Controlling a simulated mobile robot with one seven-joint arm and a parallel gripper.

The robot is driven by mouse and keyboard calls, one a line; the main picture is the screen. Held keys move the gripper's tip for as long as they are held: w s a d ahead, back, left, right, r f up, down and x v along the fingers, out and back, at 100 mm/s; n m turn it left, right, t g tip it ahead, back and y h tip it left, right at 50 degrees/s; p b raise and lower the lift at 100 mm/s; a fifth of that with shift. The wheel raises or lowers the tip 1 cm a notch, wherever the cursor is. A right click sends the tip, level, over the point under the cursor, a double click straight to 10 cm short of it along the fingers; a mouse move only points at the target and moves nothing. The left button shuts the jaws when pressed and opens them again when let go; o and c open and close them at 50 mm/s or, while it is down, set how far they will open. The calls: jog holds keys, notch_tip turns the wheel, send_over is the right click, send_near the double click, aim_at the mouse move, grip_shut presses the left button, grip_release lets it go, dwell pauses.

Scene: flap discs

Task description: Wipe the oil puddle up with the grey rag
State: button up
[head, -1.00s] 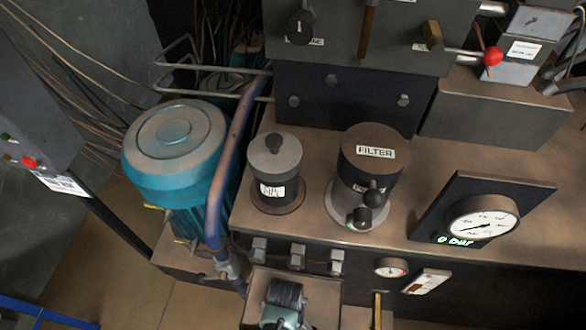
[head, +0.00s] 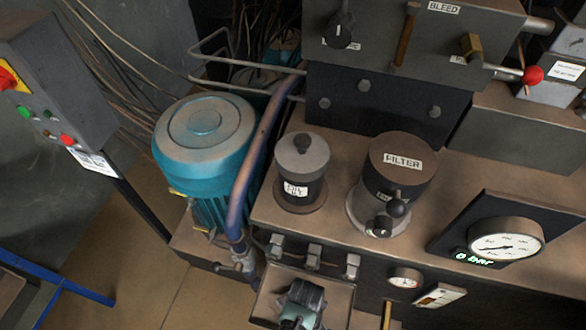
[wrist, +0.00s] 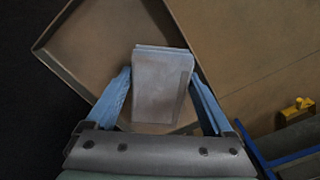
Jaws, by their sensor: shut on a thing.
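The grey rag (wrist: 161,88) shows in the wrist view as a pale grey folded pad between the two blue fingers of my gripper (wrist: 159,76). My gripper is shut on it. Behind the rag lies a shallow brown tray (wrist: 75,60) with a raised rim; I cannot tell whether the rag touches it. In the head view, a dark and teal shape over the tray (head: 268,308) at the lower middle appears to be my gripper; the rag cannot be made out there. No oil puddle can be made out in either view.
A teal motor (head: 205,125) and blue hose (head: 248,170) stand left of the tray. The machine top carries a filter (head: 402,165), a lidded canister (head: 302,165) and a gauge (head: 505,245). Blue framing (head: 70,288) is at lower left. Some tan floor (head: 130,290) is bare.

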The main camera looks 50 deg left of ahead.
jog(key=shift+d+f, duration=0.1)
jog(key=shift+d, duration=0.35)
jog(key=shift+s+a+p, duration=0.2)
jog(key=shift+s+a, duration=0.55)
jog(key=shift+a, duration=0.35)
jog(key=shift+s+a+p, duration=0.2)
jog(key=shift+s+a, duration=0.5)
jog(key=shift+a, duration=0.35)
jog(key=shift+w+d+r+p, duration=0.15)
jog(key=shift+w+d+p, duration=0.1)
jog(key=shift+w+d, duration=0.65)
jog(key=shift+w+d+r+p, duration=0.1)
jog(key=shift+w+d+p, duration=0.1)
jog(key=shift+w+d, duration=0.7)
jog(key=shift+s+a+f, duration=0.15)
jog(key=shift+s+a, duration=1.5)
jog(key=shift+a, duration=0.25)
notch_tip(320, 180, up, 6)
jog(key=p, duration=0.6)
jog(key=shift+w, duration=0.1)
